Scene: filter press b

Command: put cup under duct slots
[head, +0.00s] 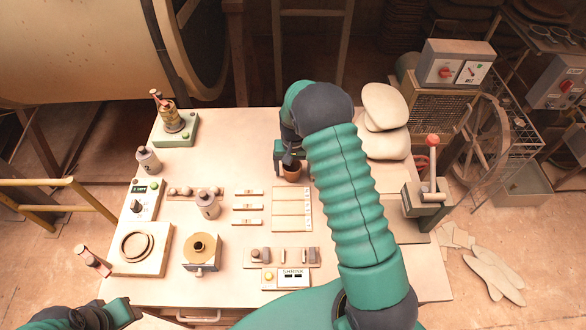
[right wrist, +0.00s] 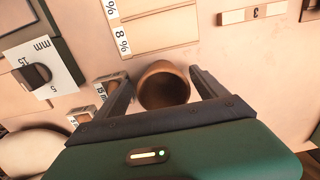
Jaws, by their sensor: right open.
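A small brown cup (head: 292,174) stands on the table near its back middle. In the right wrist view the cup (right wrist: 163,87) shows its round open mouth between the two dark fingers. My right gripper (head: 289,158) is open, with one finger on each side of the cup; I cannot tell whether either touches it. A pale panel with several stacked strips (head: 292,209) lies just in front of the cup. Beside it are short labelled bars (head: 248,207). I cannot tell which part is the duct slots. My left gripper (head: 118,313) is partly in view at the bottom left, its fingers unclear.
Grey weights (head: 208,204), a round-ringed plate (head: 140,250) and a brass-topped device (head: 201,251) occupy the table's left side. A shrink panel (head: 286,278) lies at the front. Pale sacks (head: 385,108) are piled at the back right. A red-knobbed lever (head: 432,170) stands at the right.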

